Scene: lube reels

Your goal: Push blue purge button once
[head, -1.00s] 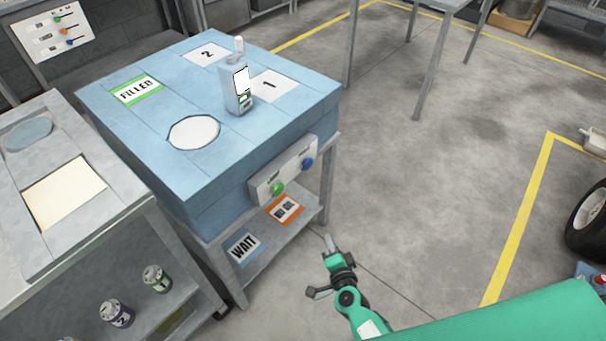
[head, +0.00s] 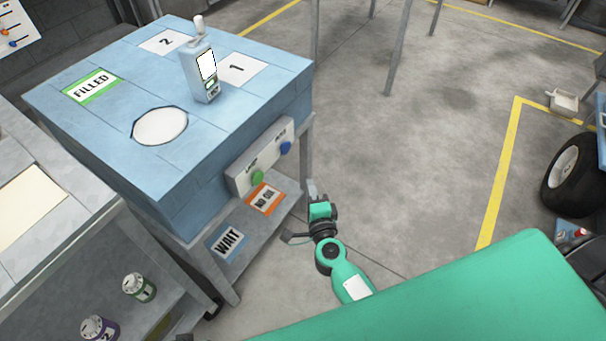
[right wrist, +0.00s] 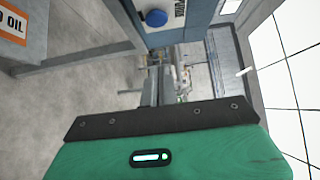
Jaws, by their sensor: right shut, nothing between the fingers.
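The blue purge button (head: 286,148) sits at the right end of a pale control panel (head: 240,182) on the front of the blue-topped bench (head: 180,190). A green button (head: 257,178) is to its left on the same panel. The blue button also shows at the top of the right wrist view (right wrist: 156,18). My right gripper (head: 312,188) is shut and empty, in front of the bench, below and right of the blue button in the head view and apart from it. My left gripper is out of view.
A bottle-like dispenser (head: 200,72) stands on the bench top near the label 1. A shelf below holds WAIT (head: 227,241) and NO OIL (head: 265,198) cards. Cans (head: 139,288) stand on a lower shelf at left.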

